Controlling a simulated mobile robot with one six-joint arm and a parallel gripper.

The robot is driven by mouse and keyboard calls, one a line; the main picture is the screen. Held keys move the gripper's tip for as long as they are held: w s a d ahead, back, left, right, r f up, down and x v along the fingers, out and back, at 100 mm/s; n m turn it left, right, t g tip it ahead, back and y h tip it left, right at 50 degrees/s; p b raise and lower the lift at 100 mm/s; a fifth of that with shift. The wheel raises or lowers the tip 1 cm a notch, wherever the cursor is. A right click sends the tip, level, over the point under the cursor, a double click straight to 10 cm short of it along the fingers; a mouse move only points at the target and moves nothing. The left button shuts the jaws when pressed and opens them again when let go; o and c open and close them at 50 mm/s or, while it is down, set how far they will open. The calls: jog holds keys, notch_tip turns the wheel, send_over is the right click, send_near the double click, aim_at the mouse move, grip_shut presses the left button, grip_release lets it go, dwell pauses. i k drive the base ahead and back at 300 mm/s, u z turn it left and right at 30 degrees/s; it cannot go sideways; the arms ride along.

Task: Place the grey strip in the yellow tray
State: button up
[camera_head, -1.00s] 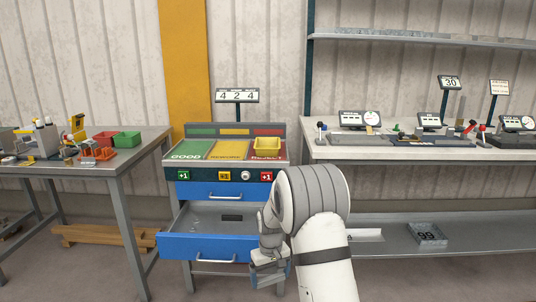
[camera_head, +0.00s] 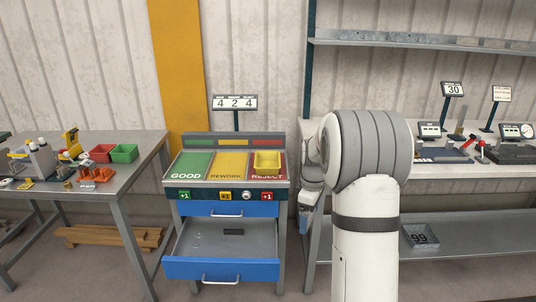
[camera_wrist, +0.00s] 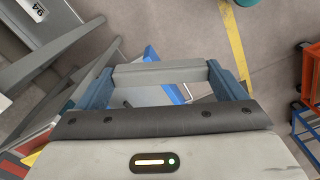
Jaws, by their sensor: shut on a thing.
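The grey strip (camera_wrist: 160,72) lies crosswise between the two blue-grey fingers of my gripper (camera_wrist: 162,80) in the wrist view, and the gripper is shut on it. In the head view my gripper (camera_head: 309,212) hangs just right of the sorting station, lower than its top, partly hidden by my arm; I cannot make out the strip there. The yellow tray (camera_head: 267,168) sits on the red REJECT area of the station top, left of and above my gripper. It looks empty.
The sorting station has green GOOD (camera_head: 192,165) and yellow REWORK (camera_head: 228,165) areas. Its lower blue drawer (camera_head: 220,270) stands open. A cluttered table (camera_head: 140,165) is at left, and a bench with instruments (camera_head: 455,172) at right. Open floor lies in front.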

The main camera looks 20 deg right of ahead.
aim_at(267, 166)
jog(key=i, duration=1.65)
jog(key=u, duration=0.05)
